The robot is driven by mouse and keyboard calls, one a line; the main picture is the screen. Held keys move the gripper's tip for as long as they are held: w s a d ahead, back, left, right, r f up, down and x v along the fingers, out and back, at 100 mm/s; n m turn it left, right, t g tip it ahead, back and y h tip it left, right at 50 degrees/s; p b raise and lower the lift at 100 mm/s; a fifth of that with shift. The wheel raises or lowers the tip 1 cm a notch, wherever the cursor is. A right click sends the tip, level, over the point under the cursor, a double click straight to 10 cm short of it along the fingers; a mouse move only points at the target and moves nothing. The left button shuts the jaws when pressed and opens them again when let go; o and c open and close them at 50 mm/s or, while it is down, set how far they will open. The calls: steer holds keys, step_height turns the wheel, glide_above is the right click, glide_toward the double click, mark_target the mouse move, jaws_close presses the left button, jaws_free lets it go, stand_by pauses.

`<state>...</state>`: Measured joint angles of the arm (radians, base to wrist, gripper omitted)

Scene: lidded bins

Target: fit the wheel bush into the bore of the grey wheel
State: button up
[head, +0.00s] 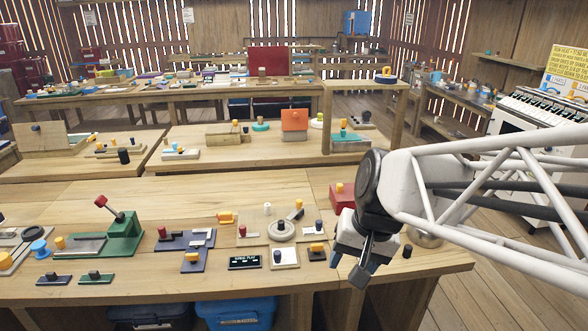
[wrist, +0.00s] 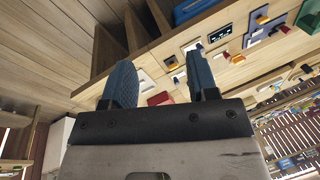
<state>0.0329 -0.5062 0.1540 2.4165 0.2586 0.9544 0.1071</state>
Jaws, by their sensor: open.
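A round grey wheel (head: 281,233) lies on a pale board on the near bench, left of my gripper in the head view. A small dark piece shows at its middle, so I cannot see clearly into the bore. A small white cylinder (head: 267,209) stands just behind the wheel and looks like the wheel bush, though it is too small to be sure. My gripper (head: 350,267) is open and empty at the bench's right front, apart from both. In the wrist view its two blue fingers (wrist: 162,56) are spread with nothing between them.
A yellow-topped lever (head: 298,206) stands close behind the wheel. A red box (head: 342,196) sits behind my gripper. A black display (head: 245,262) and a green lever press (head: 118,235) are farther left.

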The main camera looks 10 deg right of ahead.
steer(key=s+d+r+n+t+h, duration=0.1)
steer(key=s+d+n+h, duration=0.1)
steer(key=s, duration=0.4)
steer(key=shift+s+d+n, duration=0.4)
steer(key=shift+d+n, duration=0.05)
steer(key=shift+n, duration=0.05)
